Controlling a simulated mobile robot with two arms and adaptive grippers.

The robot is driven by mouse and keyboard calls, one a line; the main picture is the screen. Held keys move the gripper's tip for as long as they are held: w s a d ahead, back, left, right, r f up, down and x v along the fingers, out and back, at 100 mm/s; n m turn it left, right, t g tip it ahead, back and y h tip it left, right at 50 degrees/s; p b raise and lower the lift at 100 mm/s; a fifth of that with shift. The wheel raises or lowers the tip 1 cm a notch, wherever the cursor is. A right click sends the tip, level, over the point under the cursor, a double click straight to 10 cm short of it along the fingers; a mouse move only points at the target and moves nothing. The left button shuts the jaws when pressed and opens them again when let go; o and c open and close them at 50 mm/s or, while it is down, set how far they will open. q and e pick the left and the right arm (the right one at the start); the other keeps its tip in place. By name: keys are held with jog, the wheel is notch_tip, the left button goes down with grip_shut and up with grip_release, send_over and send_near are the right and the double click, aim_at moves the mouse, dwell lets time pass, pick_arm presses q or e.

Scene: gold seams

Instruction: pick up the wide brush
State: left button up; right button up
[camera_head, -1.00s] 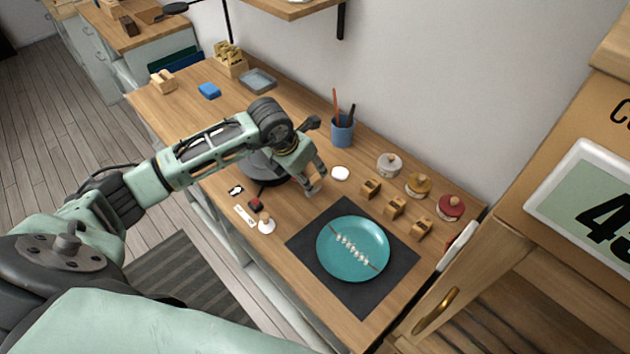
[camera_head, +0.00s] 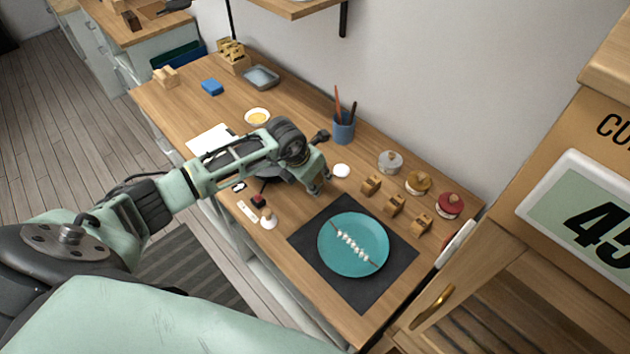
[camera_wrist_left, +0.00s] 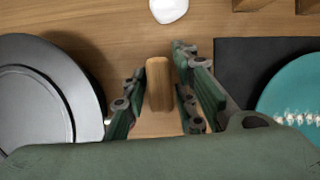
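In the left wrist view, a rounded wooden handle (camera_wrist_left: 159,84), apparently the wide brush, stands out between the fingers of my left gripper (camera_wrist_left: 158,80). The fingers are apart, one on each side of it, with narrow gaps showing. Its lower end and any bristles are hidden. In the head view my left gripper (camera_head: 322,190) is low over the table, between the dark round stand and the black mat; the brush is hidden there. My right gripper is not in view.
The black mat (camera_head: 303,239) bears a teal plate (camera_head: 338,262) with a white-stitched seam. A grey disc (camera_wrist_left: 40,88) lies left of the gripper. Nearby are a white blob (camera_head: 341,171), small wooden blocks (camera_head: 371,184), lidded jars (camera_head: 390,161) and a blue cup (camera_head: 344,130) of tools.

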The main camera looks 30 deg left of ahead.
pick_arm(q)
grip_shut()
jog(key=shift+r+b, duration=0.35)
jog(key=shift+r, duration=0.2)
notch_tip(320, 180, up, 2)
jog(key=shift+w+r+b, duration=0.1)
jog(key=shift+r+b, duration=0.15)
jog(key=shift+b, duration=0.5)
jog(key=s+d+r+b, duration=0.3)
jog(key=s+d+r, duration=0.4)
jog(key=s, duration=0.2)
jog(key=shift+d+r, duration=0.25)
jog(key=shift+s, duration=0.1)
